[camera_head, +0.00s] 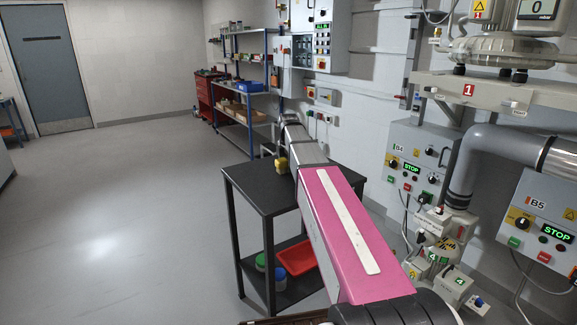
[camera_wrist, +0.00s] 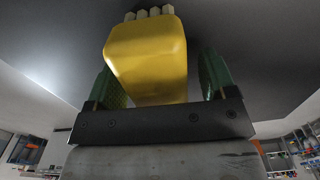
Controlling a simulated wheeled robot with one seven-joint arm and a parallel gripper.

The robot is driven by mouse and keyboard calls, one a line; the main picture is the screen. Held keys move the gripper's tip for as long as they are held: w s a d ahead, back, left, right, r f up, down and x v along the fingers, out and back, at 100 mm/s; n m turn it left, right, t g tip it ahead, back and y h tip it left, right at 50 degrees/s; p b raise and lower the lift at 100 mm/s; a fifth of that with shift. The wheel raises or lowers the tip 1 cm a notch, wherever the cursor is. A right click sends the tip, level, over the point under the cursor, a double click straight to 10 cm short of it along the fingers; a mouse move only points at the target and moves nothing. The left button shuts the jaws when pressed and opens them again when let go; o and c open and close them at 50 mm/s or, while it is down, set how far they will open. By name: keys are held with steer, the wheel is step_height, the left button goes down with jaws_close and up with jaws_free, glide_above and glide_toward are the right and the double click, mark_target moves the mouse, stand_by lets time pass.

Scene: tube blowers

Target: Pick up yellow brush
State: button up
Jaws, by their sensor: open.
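My gripper (camera_wrist: 163,72) is open, with one green finger on each side of the brush. A gap shows on the right side; I cannot tell whether the left finger touches it. The fingertips are partly hidden behind the brush in the wrist view, and my arm hides most of the gripper in the head view.
Control boxes (camera_head: 419,165) and a grey pipe (camera_head: 497,145) stand close on the right. Blue shelving (camera_head: 249,85) is at the back. The floor on the left is clear.

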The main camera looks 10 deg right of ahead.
steer(key=c, duration=1)
steer(key=shift+r, duration=0.8)
step_height(320, 180, up, 2)
steer(key=shift+r, duration=0.2)
steer(key=shift+s+a+r, duration=0.8)
steer(key=shift+a+r, duration=0.4)
steer(key=shift+a, duration=0.55)
steer(key=shift+s+a+r, duration=0.8)
steer(key=shift+a+r, duration=0.35)
steer(key=shift+a, duration=0.65)
steer(key=shift+s+a+r, duration=0.8)
steer(key=shift+a+r, duration=0.4)
steer(key=shift+a, duration=0.55)
